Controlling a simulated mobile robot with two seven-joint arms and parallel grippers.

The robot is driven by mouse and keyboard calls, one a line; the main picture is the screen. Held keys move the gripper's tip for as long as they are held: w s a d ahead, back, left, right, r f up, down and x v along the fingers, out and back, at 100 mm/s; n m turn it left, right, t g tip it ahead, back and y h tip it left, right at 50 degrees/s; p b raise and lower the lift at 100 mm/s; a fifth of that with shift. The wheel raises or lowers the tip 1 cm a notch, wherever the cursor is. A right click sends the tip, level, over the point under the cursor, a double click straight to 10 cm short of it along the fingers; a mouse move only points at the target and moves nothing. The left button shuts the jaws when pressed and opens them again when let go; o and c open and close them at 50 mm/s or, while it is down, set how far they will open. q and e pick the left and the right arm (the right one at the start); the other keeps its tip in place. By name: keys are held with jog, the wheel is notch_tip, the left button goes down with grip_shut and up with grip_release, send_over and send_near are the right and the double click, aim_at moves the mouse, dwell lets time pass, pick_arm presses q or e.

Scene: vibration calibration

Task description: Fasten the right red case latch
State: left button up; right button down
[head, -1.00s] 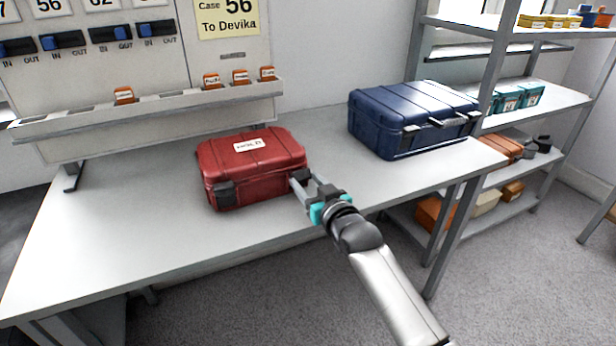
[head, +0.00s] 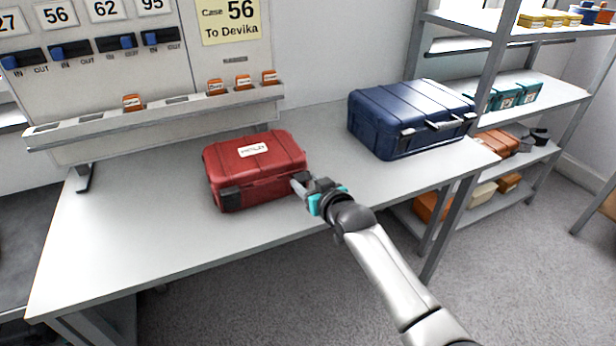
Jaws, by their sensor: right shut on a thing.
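The red case (head: 258,171) sits closed-lidded on the grey workbench, with a white label on its top. Its dark left latch (head: 231,198) shows on the front face. The right latch (head: 299,179) is at the front right corner, mostly hidden by my right gripper (head: 302,187). The right gripper is shut on the right latch, with its arm coming in from the lower right. My left gripper is not in view.
A blue case (head: 412,116) with its handle facing front stands at the back right of the workbench (head: 130,235). A board with numbers and switches (head: 120,42) rises behind. A metal shelf (head: 545,95) with boxes stands at right. The bench's left part is clear.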

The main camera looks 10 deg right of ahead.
aim_at(301, 174)
jog(key=shift+r+p, duration=0.25)
jog(key=shift+p, duration=0.15)
jog(key=g+p, duration=0.1)
jog(key=p, duration=0.2)
jog(key=w+r+g+h+p, duration=0.1)
jog(key=g+p, duration=0.1)
jog(key=shift+a+r+p, duration=0.1)
jog(key=shift+a+p, duration=0.1)
jog(key=shift+p, duration=0.2)
jog(key=shift+w+r+g+p, duration=0.15)
jog(key=shift+g+p, duration=0.35)
jog(key=shift+p, duration=0.1)
jog(key=shift+w+a+g, duration=0.1)
jog(key=shift+g, duration=0.2)
jog(key=shift+w+g+h, duration=0.2)
jog(key=shift+g+h, duration=0.2)
jog(key=shift+g, duration=0.2)
jog(key=shift+w+a+g+b, duration=0.1)
jog(key=shift+w+g+b, duration=0.05)
jog(key=shift+g+b, duration=0.45)
jog(key=shift+r, duration=0.1)
